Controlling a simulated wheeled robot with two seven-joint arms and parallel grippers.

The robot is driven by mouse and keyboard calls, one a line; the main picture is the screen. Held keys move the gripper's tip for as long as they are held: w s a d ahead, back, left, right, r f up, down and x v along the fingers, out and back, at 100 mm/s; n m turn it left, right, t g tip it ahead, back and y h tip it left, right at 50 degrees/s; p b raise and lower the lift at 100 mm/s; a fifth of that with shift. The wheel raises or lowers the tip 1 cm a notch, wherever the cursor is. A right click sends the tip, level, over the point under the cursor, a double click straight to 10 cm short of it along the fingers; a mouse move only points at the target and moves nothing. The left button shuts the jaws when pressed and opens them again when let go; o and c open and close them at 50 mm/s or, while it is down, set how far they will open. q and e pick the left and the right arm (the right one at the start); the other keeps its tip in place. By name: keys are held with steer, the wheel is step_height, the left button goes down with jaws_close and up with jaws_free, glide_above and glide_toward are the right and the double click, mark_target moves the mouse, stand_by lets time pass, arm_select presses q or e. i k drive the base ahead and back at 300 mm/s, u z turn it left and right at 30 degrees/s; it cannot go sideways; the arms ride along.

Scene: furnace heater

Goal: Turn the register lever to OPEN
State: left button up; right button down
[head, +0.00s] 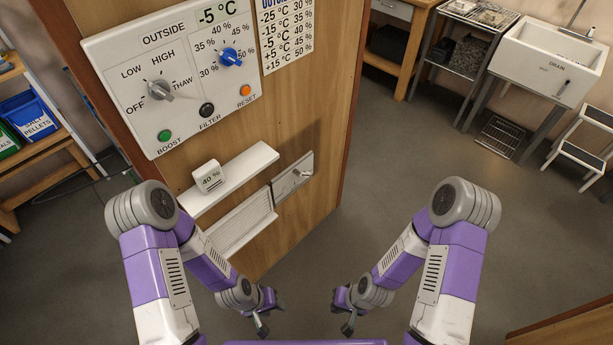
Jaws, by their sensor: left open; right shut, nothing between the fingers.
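The register (238,223) is a white louvred grille low on the wooden panel, below a white shelf. A light plate beside it on the right carries the small register lever (303,174); its markings are too small to read. My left gripper (270,316) is open and empty, low in the view, below and apart from the register and lever. My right gripper (341,318) is shut and empty, to the right of the left one, also well away from the lever.
A white control panel (190,107) with knobs and buttons is above the shelf (252,164). A small "40 %" gauge (208,177) stands on that shelf. The wooden panel ends at a right edge, with open grey floor (400,160) beyond. A sink (548,62) stands far right.

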mark_target(305, 174)
steer(key=u, duration=0.6)
steer(key=i, duration=0.85)
steer(key=u, duration=0.15)
